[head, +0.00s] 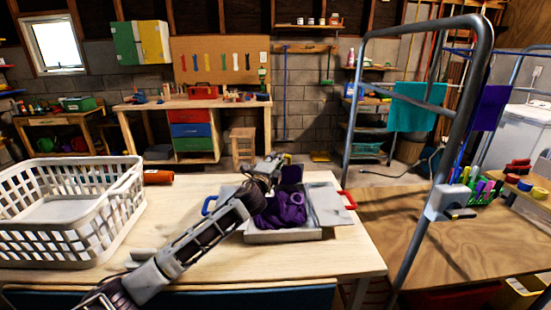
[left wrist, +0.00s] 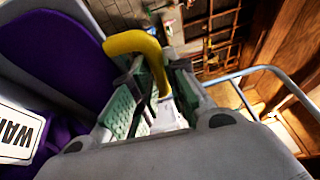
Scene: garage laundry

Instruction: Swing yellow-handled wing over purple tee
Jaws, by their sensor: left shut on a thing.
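The purple tee (head: 283,208) lies bunched on a grey folding board (head: 285,237) on the wooden table. More purple (head: 291,173) shows at the board's far side. My left gripper (head: 280,160) reaches across the board's left part to its far side. In the left wrist view, its green-padded fingers (left wrist: 152,98) are shut on the yellow handle (left wrist: 135,42). A grey panel with purple cloth (left wrist: 60,50) lies beside it. I cannot tell how far the yellow-handled wing is tilted. My right gripper is not in view.
A blue handle (head: 208,206) is at the board's left and a red handle (head: 348,200) at its right. A white laundry basket (head: 125,235) stands on the left. A metal rail frame (head: 470,110) rises at the right. Bare tabletop lies before the board.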

